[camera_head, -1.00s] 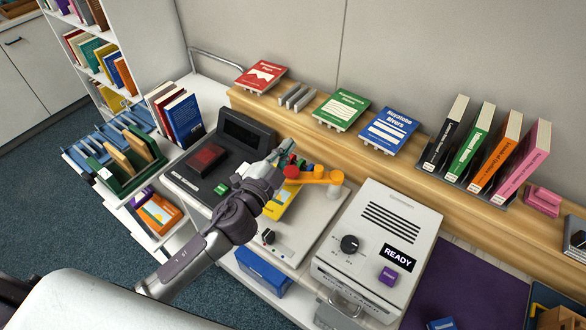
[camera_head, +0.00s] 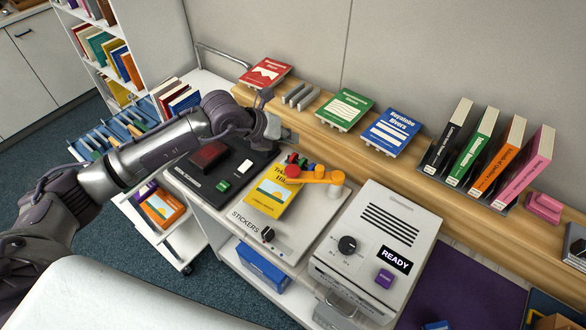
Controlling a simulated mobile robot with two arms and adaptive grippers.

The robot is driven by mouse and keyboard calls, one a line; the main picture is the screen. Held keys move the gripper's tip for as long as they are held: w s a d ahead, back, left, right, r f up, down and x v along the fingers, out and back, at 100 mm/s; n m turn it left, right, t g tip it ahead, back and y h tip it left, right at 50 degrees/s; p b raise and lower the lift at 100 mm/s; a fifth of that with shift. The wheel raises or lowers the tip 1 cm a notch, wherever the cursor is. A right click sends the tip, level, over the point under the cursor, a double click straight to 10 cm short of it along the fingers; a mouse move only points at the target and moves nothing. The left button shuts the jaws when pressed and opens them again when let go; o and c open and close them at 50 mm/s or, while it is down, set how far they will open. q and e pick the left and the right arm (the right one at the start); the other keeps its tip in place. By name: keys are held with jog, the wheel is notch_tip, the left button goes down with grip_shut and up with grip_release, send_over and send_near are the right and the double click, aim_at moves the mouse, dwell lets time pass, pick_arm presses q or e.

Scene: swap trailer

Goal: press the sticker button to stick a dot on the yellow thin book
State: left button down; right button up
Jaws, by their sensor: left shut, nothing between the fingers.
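The yellow thin book (camera_head: 271,199) lies flat, cover up, on the pale sticker station (camera_head: 292,228) marked STICKERS. An orange arm (camera_head: 318,177) with a round red end (camera_head: 292,171) reaches over the book's upper right edge. I cannot tell which part is the sticker button, or whether a dot is on the cover. My left gripper (camera_head: 291,136) is shut and empty, raised behind and above the book, apart from it. My right gripper is not in view.
A black device (camera_head: 215,177) with a green button stands left of the station. A grey machine (camera_head: 377,250) reading READY stands right. Books on stands (camera_head: 345,109) and a row of upright books (camera_head: 490,147) line the wooden shelf behind.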

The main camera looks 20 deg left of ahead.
aim_at(290, 170)
pick_arm(q)
jog(key=shift+f, duration=0.2)
notch_tip(290, 170, down, 8)
jog(key=b, duration=0.5)
jog(key=shift+f+b, duration=0.3)
jog(key=shift+b, duration=0.05)
jog(key=shift+r, duration=0.1)
dwell(1.1)
jog(key=shift+f+b, duration=0.4)
jog(key=shift+f, duration=0.05)
